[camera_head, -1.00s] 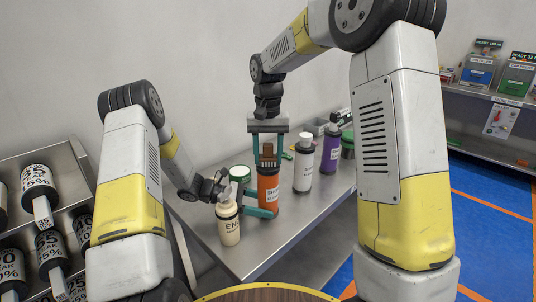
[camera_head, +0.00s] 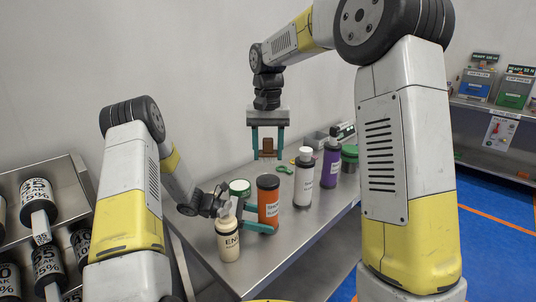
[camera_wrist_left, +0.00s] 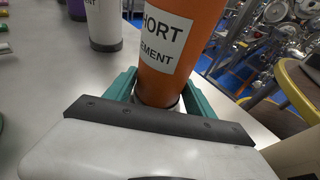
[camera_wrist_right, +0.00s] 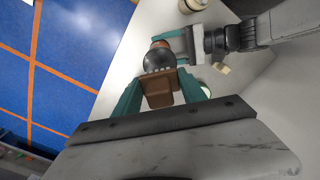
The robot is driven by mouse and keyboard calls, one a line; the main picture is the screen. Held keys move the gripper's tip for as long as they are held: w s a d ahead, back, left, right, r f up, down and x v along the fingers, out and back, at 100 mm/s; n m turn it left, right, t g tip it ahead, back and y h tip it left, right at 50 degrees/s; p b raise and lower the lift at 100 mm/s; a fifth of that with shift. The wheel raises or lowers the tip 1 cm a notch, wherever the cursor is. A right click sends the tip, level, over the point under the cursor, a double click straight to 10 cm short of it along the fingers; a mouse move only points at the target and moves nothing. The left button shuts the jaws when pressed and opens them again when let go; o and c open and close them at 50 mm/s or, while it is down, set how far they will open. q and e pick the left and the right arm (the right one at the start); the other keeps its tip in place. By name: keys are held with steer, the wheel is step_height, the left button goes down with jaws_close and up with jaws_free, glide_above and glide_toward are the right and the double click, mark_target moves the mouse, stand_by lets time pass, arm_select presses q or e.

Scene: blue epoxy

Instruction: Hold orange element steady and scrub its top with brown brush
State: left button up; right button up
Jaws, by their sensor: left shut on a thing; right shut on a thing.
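The orange element (camera_head: 268,204), an upright cylinder with a white label and a dark top, stands on the metal table. My left gripper (camera_head: 256,222) is shut around its lower part; the left wrist view shows the orange body (camera_wrist_left: 182,38) between the teal fingers. My right gripper (camera_head: 267,149) is shut on the brown brush (camera_head: 268,145) and points down. The brush is above the element's top, with a visible gap. In the right wrist view the brush (camera_wrist_right: 158,87) is between the fingers, and the element's dark top (camera_wrist_right: 157,58) shows beyond it.
A cream bottle (camera_head: 229,240) stands close in front of my left gripper. A white bottle (camera_head: 303,180) and a purple bottle (camera_head: 330,165) stand to the right of the element. The table (camera_head: 290,228) is bare at front right.

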arm_select(q)
steer(key=o, duration=1.3)
steer(key=shift+o, duration=0.2)
steer(key=shift+a, duration=0.15)
steer(key=v, duration=1.1)
steer(key=shift+a+r, duration=0.2)
steer(key=shift+a, duration=0.15)
